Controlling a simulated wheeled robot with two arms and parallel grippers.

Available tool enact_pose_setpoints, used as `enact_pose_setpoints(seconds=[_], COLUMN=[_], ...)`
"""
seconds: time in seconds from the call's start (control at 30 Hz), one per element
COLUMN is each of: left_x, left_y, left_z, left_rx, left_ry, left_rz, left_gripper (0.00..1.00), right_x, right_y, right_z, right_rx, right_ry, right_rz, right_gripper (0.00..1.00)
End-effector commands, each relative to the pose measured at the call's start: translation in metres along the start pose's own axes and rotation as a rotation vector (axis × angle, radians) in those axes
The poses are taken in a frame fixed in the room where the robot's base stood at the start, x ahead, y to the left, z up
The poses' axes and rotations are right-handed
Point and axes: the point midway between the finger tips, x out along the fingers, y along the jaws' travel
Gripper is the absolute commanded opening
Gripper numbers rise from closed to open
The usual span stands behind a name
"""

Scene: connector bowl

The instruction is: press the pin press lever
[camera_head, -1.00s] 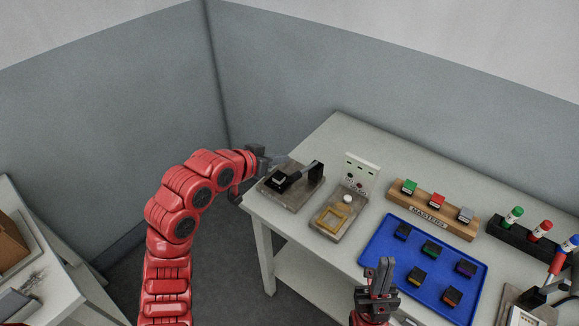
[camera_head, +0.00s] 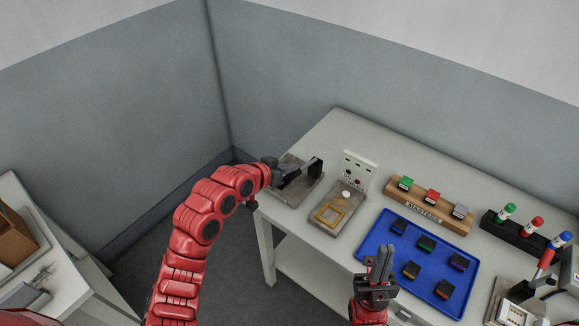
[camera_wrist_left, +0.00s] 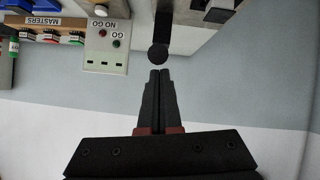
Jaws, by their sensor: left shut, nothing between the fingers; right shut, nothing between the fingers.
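The pin press, a black device on a grey base plate (camera_head: 296,194), stands at the table's far left corner, with a dark upright (camera_head: 315,166). My left gripper (camera_head: 283,172) is shut and empty, over the press from the left, and hides part of it. In the left wrist view the shut fingertips (camera_wrist_left: 158,74) point at the round black knob (camera_wrist_left: 158,55) of the lever (camera_wrist_left: 162,28). The knob lies just beyond the tips; whether they touch is unclear. My right gripper (camera_head: 381,263) is shut and empty by the blue tray's near-left edge.
A plate with a yellow frame (camera_head: 331,215) and a GO/NO GO box (camera_head: 357,171) stand right of the press. Further right are the blue tray (camera_head: 369,252), the MASTERS block (camera_head: 422,214), a marker rack (camera_head: 512,228) and a red-handled device (camera_head: 545,258).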

Motion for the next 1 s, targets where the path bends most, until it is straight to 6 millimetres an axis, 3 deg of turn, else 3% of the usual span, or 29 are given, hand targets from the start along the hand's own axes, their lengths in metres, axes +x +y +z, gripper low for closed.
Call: enact_pose_setpoints(seconds=[0.77, 0.87, 1.0], left_x=[0.005, 0.009, 0.016], left_y=[-0.006, -0.008, -0.01], left_z=[0.03, 0.039, 0.055], left_rx=[0.004, 0.006, 0.009], left_ry=[0.112, 0.128, 0.202], left_rz=[0.021, 0.025, 0.044], left_gripper=[0.0, 0.0, 0.0], right_x=[-0.052, -0.066, -0.101], right_y=[-0.003, -0.003, -0.005], right_z=[0.009, 0.011, 0.017], right_rx=[0.0, 0.0, 0.0], right_ry=[0.0, 0.0, 0.0], right_rz=[0.0, 0.0, 0.0], right_gripper=[0.0, 0.0, 0.0])
